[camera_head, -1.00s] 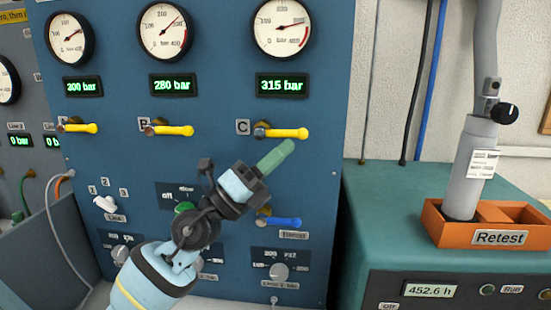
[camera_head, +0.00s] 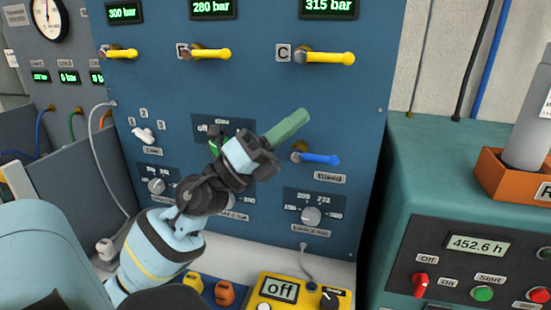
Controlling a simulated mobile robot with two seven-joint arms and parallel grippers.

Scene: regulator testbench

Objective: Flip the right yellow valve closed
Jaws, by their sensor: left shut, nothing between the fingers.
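The right yellow valve (camera_head: 326,57) is the lever beside the label C on the blue panel, below the 315 bar display. Its handle lies level and points right. My left gripper (camera_head: 298,118) has green fingers pressed together with nothing between them. In the picture it is below and slightly left of the C handle, pointing up and right, with a visible gap to it. Two more yellow valves, the middle one (camera_head: 209,54) and the left one (camera_head: 121,54), also lie level. My right gripper is out of view.
A blue Bleed lever (camera_head: 318,158) sits just below right of my fingers. A knob (camera_head: 311,215) is lower on the panel. A yellow box reading off (camera_head: 281,291) stands in front. A green console (camera_head: 450,170) with an orange Retest box (camera_head: 500,178) is at right.

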